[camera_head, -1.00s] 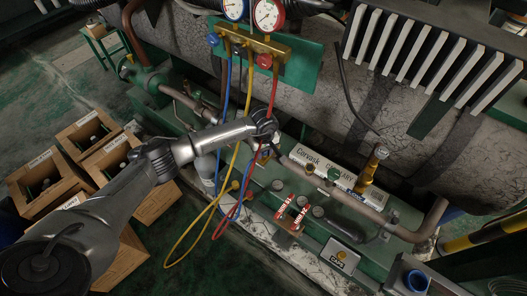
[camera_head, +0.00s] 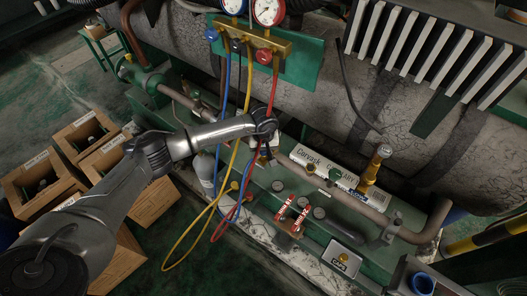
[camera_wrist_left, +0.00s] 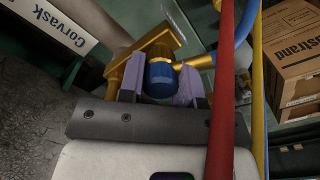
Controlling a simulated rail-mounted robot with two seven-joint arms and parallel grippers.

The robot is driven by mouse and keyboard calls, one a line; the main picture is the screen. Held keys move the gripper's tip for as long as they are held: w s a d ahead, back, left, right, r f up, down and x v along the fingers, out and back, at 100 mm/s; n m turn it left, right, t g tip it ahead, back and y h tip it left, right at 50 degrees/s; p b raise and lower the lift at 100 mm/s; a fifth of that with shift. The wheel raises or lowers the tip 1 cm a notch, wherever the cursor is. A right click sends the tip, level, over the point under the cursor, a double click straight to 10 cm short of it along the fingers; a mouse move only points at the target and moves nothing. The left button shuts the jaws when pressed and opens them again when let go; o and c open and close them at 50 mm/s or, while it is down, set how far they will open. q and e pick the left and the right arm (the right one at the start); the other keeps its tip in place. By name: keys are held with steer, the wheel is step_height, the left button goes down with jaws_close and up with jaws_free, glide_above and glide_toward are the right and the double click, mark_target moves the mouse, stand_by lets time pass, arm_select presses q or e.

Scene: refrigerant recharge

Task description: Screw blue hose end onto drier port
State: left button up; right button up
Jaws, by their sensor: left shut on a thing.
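My left gripper (camera_wrist_left: 160,88) is shut on the blue hose end (camera_wrist_left: 160,76), with one finger on each side of it. Brass fittings (camera_wrist_left: 148,48) sit right at the hose end's far side; I cannot tell whether it is threaded on. In the head view my left gripper (camera_head: 265,152) is at the left end of the white drier (camera_head: 325,172), and the hose end is hidden there. The drier's label (camera_wrist_left: 52,22) shows at upper left in the wrist view. The blue hose (camera_head: 227,85) hangs from the gauge manifold (camera_head: 250,42). My right gripper is not in view.
A red hose (camera_wrist_left: 222,90) and a yellow hose (camera_wrist_left: 257,90) cross close beside my left gripper. A copper pipe (camera_head: 345,200) runs in front of the drier. Red-marked valves (camera_head: 292,215) stand below. Open wooden boxes (camera_head: 85,165) are on the floor at left.

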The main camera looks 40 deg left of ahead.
arm_select(q)
steer(key=m+b, duration=0.1)
steer(key=m, duration=0.1)
steer(key=shift+f+m, duration=0.1)
steer(key=shift+m, duration=0.2)
steer(key=shift+a+m, duration=0.1)
steer(key=shift+m, duration=0.2)
